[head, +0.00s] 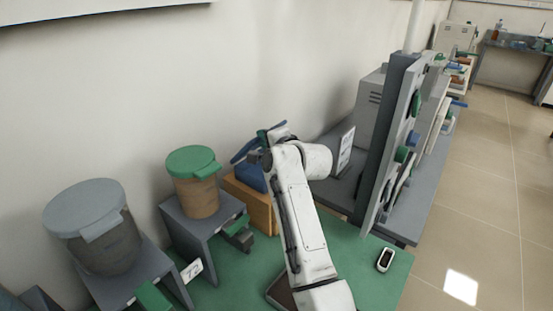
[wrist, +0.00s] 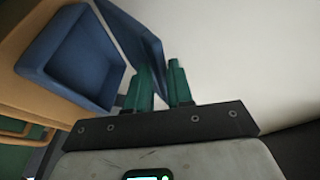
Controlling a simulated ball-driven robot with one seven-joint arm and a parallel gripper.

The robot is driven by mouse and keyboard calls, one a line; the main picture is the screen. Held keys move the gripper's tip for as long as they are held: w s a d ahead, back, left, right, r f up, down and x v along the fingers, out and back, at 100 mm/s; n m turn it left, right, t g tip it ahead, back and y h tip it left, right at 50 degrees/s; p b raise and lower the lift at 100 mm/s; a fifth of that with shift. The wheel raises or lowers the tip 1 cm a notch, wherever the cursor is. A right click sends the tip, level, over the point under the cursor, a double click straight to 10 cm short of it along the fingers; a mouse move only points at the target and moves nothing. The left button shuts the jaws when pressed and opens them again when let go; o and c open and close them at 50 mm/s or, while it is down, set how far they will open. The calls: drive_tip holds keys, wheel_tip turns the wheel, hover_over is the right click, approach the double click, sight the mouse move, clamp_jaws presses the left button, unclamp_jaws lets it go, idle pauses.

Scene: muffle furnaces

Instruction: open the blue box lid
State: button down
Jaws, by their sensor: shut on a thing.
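The blue box (head: 250,177) sits on an orange-brown stand by the wall, partly behind my arm. In the wrist view the blue box (wrist: 72,70) shows its hollow inside, uncovered. Its blue lid (wrist: 136,32) stands tilted up at the box's right side in that view; the lid (head: 245,151) also shows above the box in the head view. My gripper (wrist: 160,82) has green fingers, with the lid's edge between them; they are shut on the lid. In the head view my arm hides most of the gripper and the contact.
The orange-brown stand (head: 259,212) rests on the green table (head: 348,266). Left of it are a green-lidded container (head: 197,198) and a grey-lidded one (head: 104,252) on grey stands. A grey furnace panel (head: 391,150) rises at right. A small white device (head: 385,259) lies near the table's right edge.

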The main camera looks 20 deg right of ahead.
drive_tip(key=shift+w+a+r, duration=0.65)
drive_tip(key=shift+w+r, duration=0.1)
drive_tip(key=shift+w, duration=0.1)
drive_tip(key=shift+w+a+r, duration=0.6)
drive_tip(key=shift+w+r, duration=0.1)
drive_tip(key=shift+w, duration=0.15)
drive_tip(key=c, duration=1.2)
unclamp_jaws()
drive_tip(key=shift+f, duration=0.1)
drive_tip(key=shift+o, duration=0.2)
drive_tip(key=b+v, duration=0.1)
drive_tip(key=v, duration=1)
drive_tip(key=shift+w, duration=0.1)
